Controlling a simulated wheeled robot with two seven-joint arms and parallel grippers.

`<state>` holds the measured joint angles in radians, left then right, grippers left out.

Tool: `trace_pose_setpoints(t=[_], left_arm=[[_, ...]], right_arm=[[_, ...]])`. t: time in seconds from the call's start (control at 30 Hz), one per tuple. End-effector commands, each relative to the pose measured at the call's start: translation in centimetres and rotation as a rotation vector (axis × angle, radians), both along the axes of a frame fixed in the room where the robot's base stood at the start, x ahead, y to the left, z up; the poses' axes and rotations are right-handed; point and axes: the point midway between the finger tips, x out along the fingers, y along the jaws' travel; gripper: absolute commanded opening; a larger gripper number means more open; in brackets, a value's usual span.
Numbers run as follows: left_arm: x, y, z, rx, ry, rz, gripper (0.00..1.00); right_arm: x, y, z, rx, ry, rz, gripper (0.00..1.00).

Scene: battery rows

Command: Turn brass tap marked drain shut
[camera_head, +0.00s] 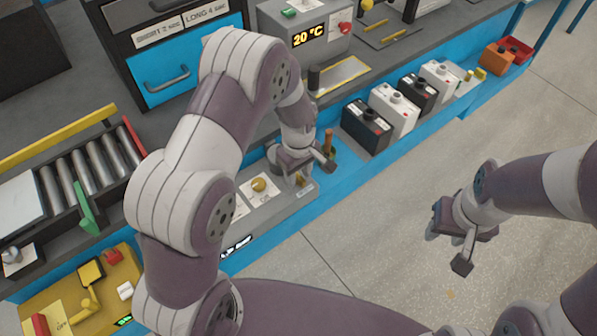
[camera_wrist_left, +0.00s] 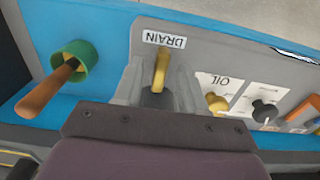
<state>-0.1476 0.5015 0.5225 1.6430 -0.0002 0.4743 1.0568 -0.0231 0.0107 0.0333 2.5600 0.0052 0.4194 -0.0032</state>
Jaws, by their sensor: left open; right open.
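The tap's base is partly hidden by the gripper. In the head view my left gripper (camera_head: 306,171) is at the panel's right end and covers much of the tap. My right gripper (camera_head: 447,250) is open and empty over the floor.
A brown handle in a green collar (camera_wrist_left: 77,63) stands close beside the left gripper. A brass knob (camera_head: 259,184) marked OIL and a black knob (camera_wrist_left: 264,111) are on the same panel. Several batteries (camera_head: 366,127) line the bench to the right.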

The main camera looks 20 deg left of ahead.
Motion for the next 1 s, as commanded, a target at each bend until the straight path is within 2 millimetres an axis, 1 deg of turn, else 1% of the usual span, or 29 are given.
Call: trace_pose_setpoints(t=[0.27, 0.3, 0.37, 0.4, 0.77, 1.0], left_arm=[[-0.01, 0.01, -0.25, 0.0, 0.0, 0.0, 0.4], [-0.01, 0.01, -0.24, 0.0, 0.0, 0.0, 0.27], [-0.01, 0.01, -0.23, 0.0, 0.0, 0.0, 0.08], [-0.01, 0.01, -0.23, 0.0, 0.0, 0.0, 0.0], [-0.02, 0.0, -0.14, 0.001, 0.001, -0.033, 0.0], [-0.04, 0.0, -0.02, 0.0, 0.001, -0.167, 0.0]], right_arm=[[0.0, 0.0, 0.0, 0.0, 0.0, 0.0, 0.43], [0.0, 0.0, 0.0, 0.0, 0.0, 0.0, 0.43], [0.0, 0.0, 0.0, 0.0, 0.0, 0.0, 0.43], [0.0, 0.0, 0.0, 0.0, 0.0, 0.0, 0.43], [0.01, 0.0, 0.21, 0.0, 0.0, 0.0, 0.43], [0.0, 0.0, 0.88, 0.0, 0.0, 0.0, 0.43]])
